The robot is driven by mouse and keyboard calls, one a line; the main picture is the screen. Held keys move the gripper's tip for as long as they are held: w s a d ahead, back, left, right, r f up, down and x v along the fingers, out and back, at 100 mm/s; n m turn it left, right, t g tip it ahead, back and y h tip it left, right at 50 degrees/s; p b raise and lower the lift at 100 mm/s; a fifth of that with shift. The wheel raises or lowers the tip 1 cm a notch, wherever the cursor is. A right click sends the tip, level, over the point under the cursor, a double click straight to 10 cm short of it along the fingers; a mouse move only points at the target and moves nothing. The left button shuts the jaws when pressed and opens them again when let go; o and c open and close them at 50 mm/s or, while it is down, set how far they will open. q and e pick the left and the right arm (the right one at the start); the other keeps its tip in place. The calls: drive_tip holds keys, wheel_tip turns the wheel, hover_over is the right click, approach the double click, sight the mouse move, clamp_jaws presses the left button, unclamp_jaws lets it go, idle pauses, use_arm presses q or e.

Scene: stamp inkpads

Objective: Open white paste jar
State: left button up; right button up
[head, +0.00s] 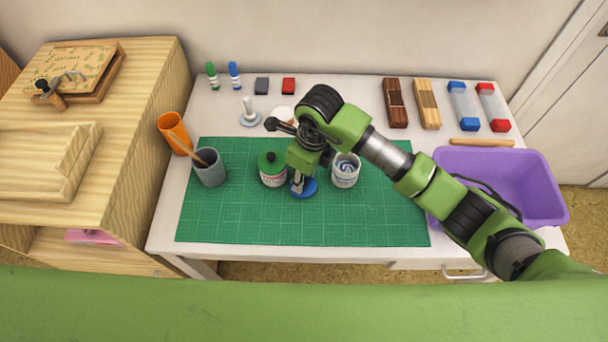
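The white paste jar (345,172) stands upright on the green cutting mat with its top uncovered and pale swirled paste showing inside. A round blue lid (309,191) is just left of it, at or just above the mat. My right gripper (298,184) points down over the blue lid, its fingertips at the lid's middle. The gripper hides the middle of the lid, so I cannot tell whether the fingers are closed on it. A second jar (273,171) with a green lid and black knob stands close left of the gripper. My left gripper is out of view.
A grey cup (210,169) and a tilted orange cup (174,133) stand at the left. A purple bin (545,180) is at the right, under my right arm. Markers, inkpads and boxes line the back. The front of the cutting mat (300,225) is clear.

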sight(309, 188)
drive_tip(key=shift+r, duration=0.1)
drive_tip(key=shift+r+p, duration=0.25)
drive_tip(key=shift+p, duration=0.05)
wheel_tip(309, 188, up, 12)
drive_tip(key=d+b, duration=0.1)
drive_tip(key=b, duration=0.1)
drive_tip(key=shift+s+f, duration=0.2)
drive_tip(key=shift+s, duration=0.2)
drive_tip(key=shift+d, duration=0.1)
